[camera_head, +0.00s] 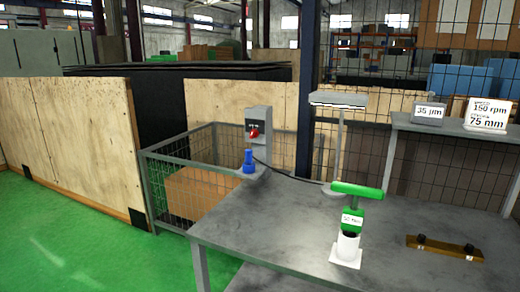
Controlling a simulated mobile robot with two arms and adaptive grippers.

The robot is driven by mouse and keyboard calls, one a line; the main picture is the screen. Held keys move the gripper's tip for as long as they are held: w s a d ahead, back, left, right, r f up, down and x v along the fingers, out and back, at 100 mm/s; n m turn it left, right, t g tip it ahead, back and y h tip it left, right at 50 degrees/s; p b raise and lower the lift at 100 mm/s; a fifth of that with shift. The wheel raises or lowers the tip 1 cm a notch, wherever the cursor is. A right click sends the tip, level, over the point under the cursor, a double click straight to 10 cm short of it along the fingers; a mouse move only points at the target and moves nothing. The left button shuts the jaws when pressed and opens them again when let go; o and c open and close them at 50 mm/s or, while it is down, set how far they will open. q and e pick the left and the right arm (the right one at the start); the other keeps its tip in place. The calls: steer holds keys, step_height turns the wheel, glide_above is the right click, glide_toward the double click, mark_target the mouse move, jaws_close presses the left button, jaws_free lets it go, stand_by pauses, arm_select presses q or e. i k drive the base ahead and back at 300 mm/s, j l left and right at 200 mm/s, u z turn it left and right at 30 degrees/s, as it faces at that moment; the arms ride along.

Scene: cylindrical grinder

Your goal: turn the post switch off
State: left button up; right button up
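The post switch, a grey box (259,119) with a red knob (253,132) on its front, shows left of centre. It stands behind the table's far left corner. The knob is too small in the view for me to tell its on or off position. Neither of my grippers is in view, and nothing is seen touching the switch.
A blue part (248,163) stands below the switch, with a dark cable close by. A grey table (275,230) fills the lower right. It carries a green-handled tool (352,217) in a white holder, a lamp (338,101) and a brown bar (445,247). Green floor lies left.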

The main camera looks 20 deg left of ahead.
mark_target(255, 133)
steer(key=i+j, duration=0.1)
steer(key=j, duration=0.55)
steer(key=i+j, duration=0.1)
steer(key=j, duration=0.55)
steer(key=i+j, duration=0.1)
steer(key=j, duration=0.55)
